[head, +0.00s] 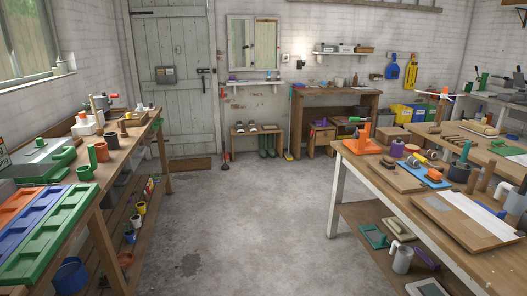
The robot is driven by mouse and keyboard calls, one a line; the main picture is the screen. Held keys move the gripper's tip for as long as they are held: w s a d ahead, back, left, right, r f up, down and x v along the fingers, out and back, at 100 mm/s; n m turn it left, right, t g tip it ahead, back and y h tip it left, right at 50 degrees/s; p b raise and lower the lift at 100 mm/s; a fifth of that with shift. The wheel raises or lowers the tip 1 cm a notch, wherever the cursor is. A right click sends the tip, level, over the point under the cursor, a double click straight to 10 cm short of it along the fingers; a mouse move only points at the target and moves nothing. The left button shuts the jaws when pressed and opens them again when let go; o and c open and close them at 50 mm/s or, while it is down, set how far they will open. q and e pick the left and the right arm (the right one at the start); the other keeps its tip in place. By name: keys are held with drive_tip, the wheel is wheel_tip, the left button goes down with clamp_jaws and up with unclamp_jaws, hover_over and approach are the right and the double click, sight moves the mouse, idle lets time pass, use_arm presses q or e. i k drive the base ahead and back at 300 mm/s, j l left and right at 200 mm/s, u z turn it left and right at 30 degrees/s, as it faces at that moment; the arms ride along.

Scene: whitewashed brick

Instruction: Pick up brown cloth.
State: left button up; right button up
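I cannot pick out a brown cloth with certainty. A tan, soft-looking thing (480,128) lies on the far right bench and could be a folded cloth, but it is too small to tell. A small brown thing (387,163) lies on a board on the near right table; its material is unclear. Neither of my grippers is in view.
A wooden bench (130,150) with coloured trays and pots runs along the left. The right table (345,165) is crowded with boards and tools. A brown mat (190,165) lies by the door (172,80). The concrete floor (250,220) between is clear.

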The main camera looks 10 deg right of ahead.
sight(430, 156)
drive_tip(key=i+z, duration=0.1)
drive_tip(key=i, duration=0.75)
drive_tip(key=i+j, duration=0.15)
drive_tip(key=i, duration=0.65)
drive_tip(key=i+l+z, duration=0.2)
drive_tip(key=i+z, duration=0.15)
drive_tip(key=i, duration=0.55)
drive_tip(key=i+j+z, duration=0.1)
drive_tip(key=i+z, duration=0.25)
drive_tip(key=i, duration=0.5)
drive_tip(key=i+u, duration=0.4)
drive_tip(key=i, duration=0.45)
drive_tip(key=i+l+u, duration=0.15)
drive_tip(key=i+u, duration=0.2)
drive_tip(key=i, duration=0.55)
drive_tip(key=i+z, duration=0.4)
drive_tip(key=i, duration=0.15)
drive_tip(key=i+z, duration=0.35)
drive_tip(key=i, duration=0.15)
drive_tip(key=i+j+z, duration=0.4)
drive_tip(key=i+z, duration=0.25)
drive_tip(key=z, duration=0.2)
drive_tip(key=i+z, duration=0.3)
drive_tip(key=z, duration=0.2)
drive_tip(key=i+j+z, duration=0.1)
drive_tip(key=i+z, duration=0.15)
drive_tip(key=z, duration=0.2)
drive_tip(key=i+j+z, duration=0.25)
drive_tip(key=z, duration=0.2)
